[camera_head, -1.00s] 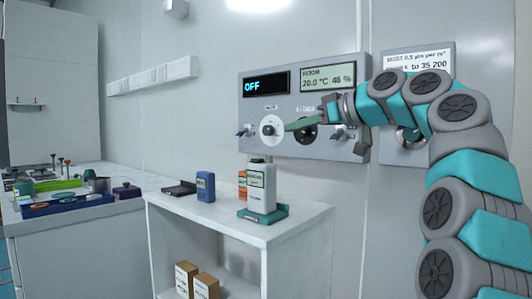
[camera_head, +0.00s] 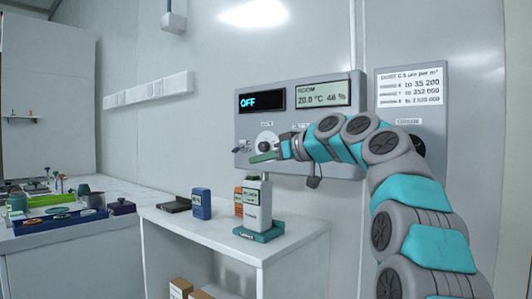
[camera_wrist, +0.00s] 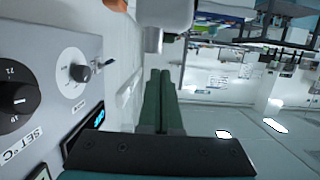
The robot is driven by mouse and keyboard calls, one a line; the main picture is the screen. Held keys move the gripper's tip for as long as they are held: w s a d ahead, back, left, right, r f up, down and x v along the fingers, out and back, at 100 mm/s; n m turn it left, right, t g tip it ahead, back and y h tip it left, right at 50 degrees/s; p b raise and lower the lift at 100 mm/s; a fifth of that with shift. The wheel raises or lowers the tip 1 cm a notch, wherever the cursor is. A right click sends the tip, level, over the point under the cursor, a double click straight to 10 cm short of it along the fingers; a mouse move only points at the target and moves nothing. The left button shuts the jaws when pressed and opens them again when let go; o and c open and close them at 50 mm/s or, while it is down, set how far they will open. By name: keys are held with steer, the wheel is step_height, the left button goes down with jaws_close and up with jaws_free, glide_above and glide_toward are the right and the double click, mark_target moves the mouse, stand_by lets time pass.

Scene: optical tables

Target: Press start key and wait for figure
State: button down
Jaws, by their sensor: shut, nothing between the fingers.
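My gripper (camera_head: 256,158) is shut and empty, its green fingers pointing left just below the wall panel's knob row. In the wrist view the shut fingers (camera_wrist: 161,85) lie side by side. A white upright unit (camera_head: 257,204) with a small greenish display or label stands on a green base on the shelf, just below my gripper. In the wrist view a white body with a grey stub (camera_wrist: 152,40) is close beyond the fingertips. The wall panel (camera_head: 283,121) carries a display reading OFF (camera_head: 262,100) and a room display (camera_head: 322,94). I cannot make out a start key.
A blue device (camera_head: 201,204), an orange item (camera_head: 238,198) and a dark flat object (camera_head: 174,205) share the white shelf top (camera_head: 205,229). In the wrist view, panel knobs (camera_wrist: 74,72) are close on the left. A cluttered bench (camera_head: 30,240) stands at left.

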mark_target(253, 177)
steer(key=shift+f, duration=1.25)
